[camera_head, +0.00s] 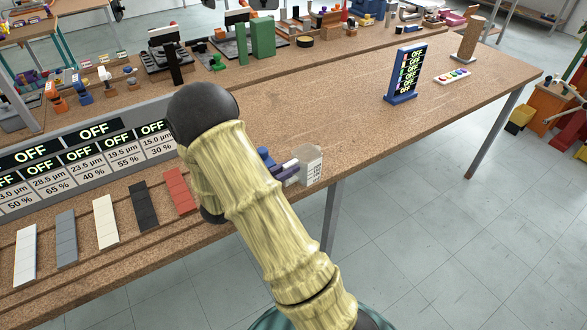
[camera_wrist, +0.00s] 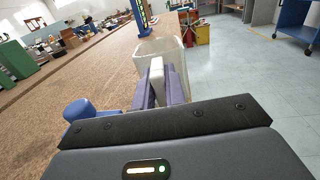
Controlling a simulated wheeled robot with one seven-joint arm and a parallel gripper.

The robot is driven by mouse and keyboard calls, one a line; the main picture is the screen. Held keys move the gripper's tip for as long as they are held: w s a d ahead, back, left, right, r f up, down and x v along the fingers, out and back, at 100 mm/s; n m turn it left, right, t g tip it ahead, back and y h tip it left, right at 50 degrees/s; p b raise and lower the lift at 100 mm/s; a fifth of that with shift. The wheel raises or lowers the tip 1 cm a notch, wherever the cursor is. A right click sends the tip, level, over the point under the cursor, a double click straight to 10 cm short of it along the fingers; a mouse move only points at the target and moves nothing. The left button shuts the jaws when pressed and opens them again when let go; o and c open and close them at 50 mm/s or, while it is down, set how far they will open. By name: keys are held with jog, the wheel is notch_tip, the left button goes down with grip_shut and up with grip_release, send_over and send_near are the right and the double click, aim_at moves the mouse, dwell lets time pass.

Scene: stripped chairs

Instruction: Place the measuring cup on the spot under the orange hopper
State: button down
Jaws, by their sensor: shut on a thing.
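The measuring cup (camera_head: 312,165) is clear, with dark markings on its side. My gripper (camera_head: 285,170) is shut on it, with a pale handle between two purple fingers. In the wrist view the cup (camera_wrist: 165,54) stands out beyond the fingertips (camera_wrist: 159,85). In the head view it shows by the near edge of the cork-topped bench (camera_head: 375,125); I cannot tell whether it touches the bench. A small orange device (camera_head: 54,97) stands on the far bench at left, beside similar blue and white ones. It may be the orange hopper; the spot under it is too small to make out.
A display panel (camera_head: 30,178) and several coloured strips (camera_head: 145,205) are at left on the near bench. A green block (camera_head: 262,38) stands farther back. The bench middle is clear.

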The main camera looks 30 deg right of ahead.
notch_tip(320, 180, up, 10)
jog(key=shift+f+p, duration=0.1)
jog(key=shift+p, duration=0.3)
dwell(0.5)
